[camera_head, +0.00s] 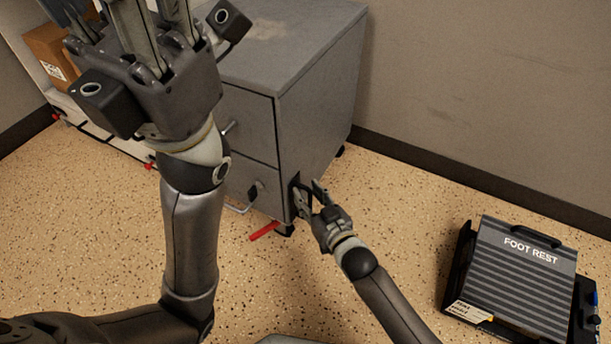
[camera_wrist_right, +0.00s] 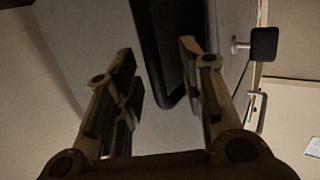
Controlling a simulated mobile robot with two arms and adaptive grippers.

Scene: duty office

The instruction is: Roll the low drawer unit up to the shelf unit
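The low drawer unit (camera_head: 318,105) is a grey cabinet on casters near the back wall, its drawer fronts facing lower left. My right gripper (camera_head: 308,191) is at its lower front corner, by a dark handle on the side panel. In the right wrist view the fingers (camera_wrist_right: 160,85) stand apart with the dark handle (camera_wrist_right: 170,70) between them; a firm grip does not show. My left gripper (camera_head: 128,12) is raised in front of the cabinet, its fingertips cut off by the top edge. A pale low unit (camera_head: 127,146) behind it may be the shelf unit; it is mostly hidden.
A red caster lever (camera_head: 265,231) sticks out under the drawer unit. A cardboard box (camera_head: 52,55) sits at the upper left. A foot rest (camera_head: 522,275) lies on the floor at right. The speckled floor (camera_head: 80,215) is clear at left. A dark skirting (camera_head: 480,182) lines the wall.

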